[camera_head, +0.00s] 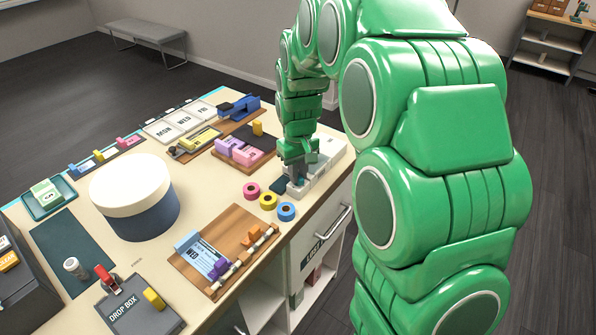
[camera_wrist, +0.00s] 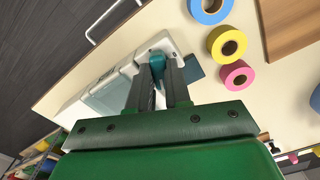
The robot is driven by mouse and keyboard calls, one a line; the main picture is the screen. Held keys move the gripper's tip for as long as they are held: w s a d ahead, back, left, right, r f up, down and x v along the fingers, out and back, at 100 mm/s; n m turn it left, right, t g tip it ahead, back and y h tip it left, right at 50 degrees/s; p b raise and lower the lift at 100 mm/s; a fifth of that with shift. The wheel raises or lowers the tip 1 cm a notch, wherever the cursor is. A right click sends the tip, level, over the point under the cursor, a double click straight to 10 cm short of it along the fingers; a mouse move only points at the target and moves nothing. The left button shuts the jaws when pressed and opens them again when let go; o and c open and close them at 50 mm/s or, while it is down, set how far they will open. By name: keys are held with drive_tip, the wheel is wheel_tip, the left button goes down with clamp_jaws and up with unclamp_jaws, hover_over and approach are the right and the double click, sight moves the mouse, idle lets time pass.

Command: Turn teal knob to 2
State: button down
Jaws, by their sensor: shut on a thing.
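The teal knob (camera_wrist: 157,62) shows between my gripper's fingertips in the wrist view, on the end of a white device (camera_wrist: 170,42). My gripper (camera_wrist: 160,72) is shut on the knob, with one dark finger on each side. In the head view my gripper (camera_head: 298,178) points down at the white device (camera_head: 325,160) at the table's right edge. My gripper hides the knob there. No number marks on the device are readable, so I cannot tell the knob's setting.
Pink (camera_head: 251,191), yellow (camera_head: 268,200) and blue (camera_head: 286,211) tape rolls lie close to the device. A wooden board (camera_head: 190,272) with a card lies nearer. A large blue and white round container (camera_head: 150,215) stands left. A drawer handle (camera_head: 335,221) juts from the table front.

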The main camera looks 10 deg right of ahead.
drive_tip(key=m, duration=1.2)
drive_tip(key=shift+m, duration=0.4)
idle(0.3)
drive_tip(key=c, duration=1.1)
unclamp_jaws()
drive_tip(key=shift+o, duration=0.2)
drive_tip(key=shift+r, duration=0.1)
drive_tip(key=shift+r, duration=3.8)
